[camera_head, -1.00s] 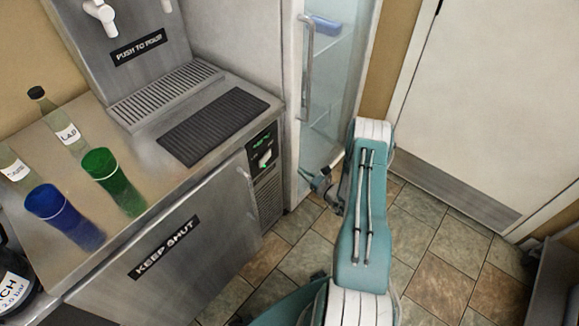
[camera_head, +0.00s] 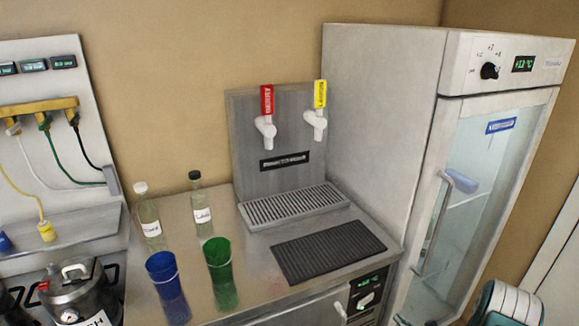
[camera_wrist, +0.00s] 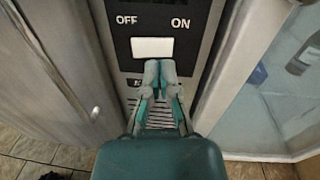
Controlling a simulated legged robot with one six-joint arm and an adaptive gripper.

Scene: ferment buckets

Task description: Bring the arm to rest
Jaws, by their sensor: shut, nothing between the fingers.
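My gripper (camera_wrist: 160,68) shows in the wrist view with its two grey fingertips together, shut and empty. The fingertips overlap the lower edge of a white switch (camera_wrist: 152,47) marked OFF and ON on a dark panel; I cannot tell whether they touch it. In the head view my arm (camera_head: 508,303) shows only as a teal and white piece at the lower right edge. The control panel (camera_head: 368,291) with a green display is on the counter's front.
A glass-door fridge (camera_head: 385,120) stands right of the steel counter (camera_head: 262,276). On the counter are a blue cup (camera_head: 168,285), a green cup (camera_head: 221,270), two bottles (camera_head: 202,208), a drip tray (camera_head: 293,206) and a dark mat (camera_head: 328,250). A metal keg (camera_head: 78,292) is at lower left.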

